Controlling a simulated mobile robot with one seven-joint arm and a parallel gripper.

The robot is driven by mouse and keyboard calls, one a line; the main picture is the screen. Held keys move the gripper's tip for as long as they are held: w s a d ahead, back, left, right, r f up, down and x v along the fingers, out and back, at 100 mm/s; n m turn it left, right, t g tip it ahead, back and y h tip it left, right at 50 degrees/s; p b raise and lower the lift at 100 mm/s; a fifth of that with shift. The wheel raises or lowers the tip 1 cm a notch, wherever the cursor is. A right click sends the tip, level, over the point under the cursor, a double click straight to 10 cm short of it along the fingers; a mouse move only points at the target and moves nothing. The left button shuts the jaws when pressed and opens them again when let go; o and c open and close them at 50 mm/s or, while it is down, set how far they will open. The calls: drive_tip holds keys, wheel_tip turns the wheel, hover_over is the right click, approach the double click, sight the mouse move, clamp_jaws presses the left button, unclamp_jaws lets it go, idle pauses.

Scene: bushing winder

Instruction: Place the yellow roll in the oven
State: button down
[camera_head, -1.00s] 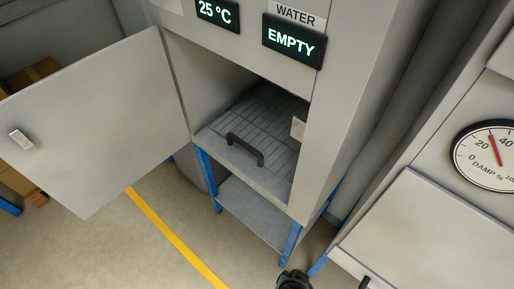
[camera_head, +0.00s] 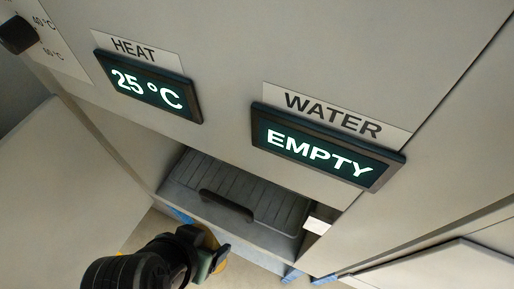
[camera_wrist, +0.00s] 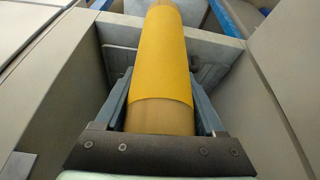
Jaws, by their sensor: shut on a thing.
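The yellow roll (camera_wrist: 164,60) is in my gripper (camera_wrist: 163,113), lying lengthwise between the two fingers in the wrist view. In the head view my gripper (camera_head: 212,250) is at the lower middle, in front of the oven opening, and only a bit of yellow (camera_head: 222,262) shows behind it. The oven (camera_head: 235,75) has its front opening uncovered, with a grey slatted tray (camera_head: 245,185) inside that has a dark handle (camera_head: 227,205). The oven door (camera_head: 50,190) stands open at the left.
A display reads 25 °C (camera_head: 148,86) under HEAT, and another reads EMPTY (camera_head: 320,150) under WATER. A dark knob (camera_head: 17,35) is at the upper left. The visible part of the tray is bare. Another grey cabinet (camera_head: 440,268) stands at the lower right.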

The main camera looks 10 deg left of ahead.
drive_tip(key=w+d+t, duration=0.2)
drive_tip(key=w+t, duration=0.2)
drive_tip(key=w, duration=1.7)
drive_tip(key=w+f+g+p, duration=0.4)
drive_tip(key=w+f, duration=0.1)
drive_tip(key=f, duration=0.2)
drive_tip(key=shift+w+d+f+p, duration=0.15)
drive_tip(key=shift+w+d+p, duration=0.2)
drive_tip(key=shift+d, duration=0.1)
drive_tip(key=shift+f, duration=0.1)
